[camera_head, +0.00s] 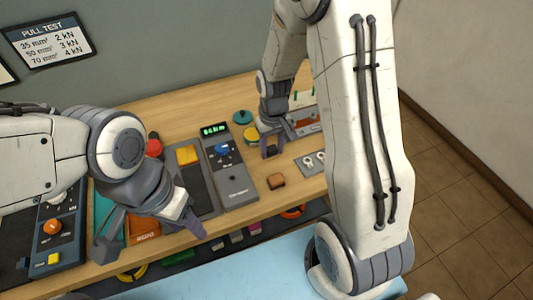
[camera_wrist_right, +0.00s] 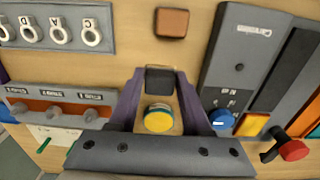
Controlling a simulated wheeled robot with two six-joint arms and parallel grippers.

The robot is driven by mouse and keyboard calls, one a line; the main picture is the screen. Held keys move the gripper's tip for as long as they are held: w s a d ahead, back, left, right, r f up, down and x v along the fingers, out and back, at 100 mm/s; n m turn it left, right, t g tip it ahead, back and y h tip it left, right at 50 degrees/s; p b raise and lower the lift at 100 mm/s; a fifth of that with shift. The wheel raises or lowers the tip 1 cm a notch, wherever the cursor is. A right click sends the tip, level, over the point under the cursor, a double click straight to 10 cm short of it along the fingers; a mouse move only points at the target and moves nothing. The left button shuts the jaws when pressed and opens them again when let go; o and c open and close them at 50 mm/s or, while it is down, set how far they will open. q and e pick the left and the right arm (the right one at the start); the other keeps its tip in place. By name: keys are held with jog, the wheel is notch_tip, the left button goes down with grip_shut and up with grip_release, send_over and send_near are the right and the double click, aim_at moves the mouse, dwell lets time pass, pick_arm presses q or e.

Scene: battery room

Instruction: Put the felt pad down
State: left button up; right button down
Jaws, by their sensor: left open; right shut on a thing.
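My right gripper (camera_head: 271,149) is shut on a small dark grey block, which I take to be the felt pad (camera_wrist_right: 160,80). In the right wrist view the pad sits between the two purple fingertips. In the head view the fingers mostly hide it. The gripper is over the wooden bench (camera_head: 180,104), beside a round yellow-topped thing (camera_head: 250,135); I cannot tell whether the pad touches the bench. My left gripper (camera_head: 190,220) is open near the bench's front edge, with its fingers only partly in view.
A brown block (camera_head: 276,181) lies on the bench in front of the right gripper. A grey device with a blue knob (camera_head: 222,149) stands to the left. A light blue surface (camera_head: 240,272) is nearer.

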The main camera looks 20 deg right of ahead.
aim_at(266, 162)
jog(key=shift+w+a+f, duration=0.25)
jog(key=shift+w+f, duration=0.2)
jog(key=shift+w, duration=0.15)
jog(key=shift+w+a+f, duration=0.25)
jog(key=shift+w+f, duration=0.15)
jog(key=shift+w, duration=0.2)
notch_tip(266, 162, down, 3)
jog(key=shift+f+p, duration=0.15)
jog(key=shift+p, duration=0.4)
jog(key=shift+f, duration=0.3)
jog(key=shift+f, duration=0.15)
jog(key=shift+c, duration=1.8)
grip_release()
